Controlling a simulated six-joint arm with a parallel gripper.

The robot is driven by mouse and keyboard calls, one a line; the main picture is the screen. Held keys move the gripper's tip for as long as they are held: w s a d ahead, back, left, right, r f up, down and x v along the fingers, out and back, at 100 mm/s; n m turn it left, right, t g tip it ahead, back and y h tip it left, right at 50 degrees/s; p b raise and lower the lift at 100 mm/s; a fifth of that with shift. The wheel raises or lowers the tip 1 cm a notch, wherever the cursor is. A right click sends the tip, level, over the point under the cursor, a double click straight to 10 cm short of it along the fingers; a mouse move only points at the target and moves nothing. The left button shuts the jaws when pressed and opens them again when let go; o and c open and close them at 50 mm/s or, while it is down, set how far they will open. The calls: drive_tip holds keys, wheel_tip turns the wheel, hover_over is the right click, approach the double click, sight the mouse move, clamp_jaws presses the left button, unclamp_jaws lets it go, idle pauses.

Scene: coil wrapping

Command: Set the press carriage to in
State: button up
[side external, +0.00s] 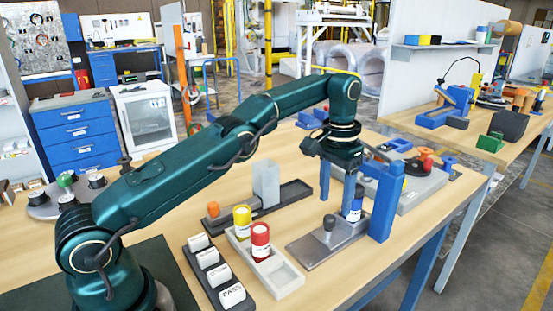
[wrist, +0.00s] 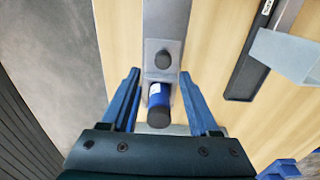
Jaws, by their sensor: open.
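Contact with the knob cannot be told.
A light grey tray (side external: 288,284) holds a yellow and a red cylinder left of the plate. A dark rack (side external: 236,303) holds several white-labelled pieces. Behind is a dark base (side external: 290,192) with a tall grey block (side external: 266,183) and an orange knob (side external: 213,209).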

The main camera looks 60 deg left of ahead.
sight(329, 217)
drive_tip(key=w+d+r+t, duration=0.3)
drive_tip(key=r+t, duration=0.1)
drive_tip(key=s+a+f+t, duration=0.1)
drive_tip(key=s+f, duration=0.1)
drive_tip(key=s+a+f+t, duration=0.1)
drive_tip(key=s+f+t, duration=0.1)
drive_tip(key=s+a+f+t, duration=0.1)
drive_tip(key=s+f, duration=0.1)
drive_tip(key=shift+s+a, duration=0.15)
drive_tip(key=shift+a, duration=0.15)
drive_tip(key=shift+s+d+f+t, duration=0.1)
drive_tip(key=shift+s+t, duration=0.2)
drive_tip(key=shift+x, duration=2.5)
clamp_jaws()
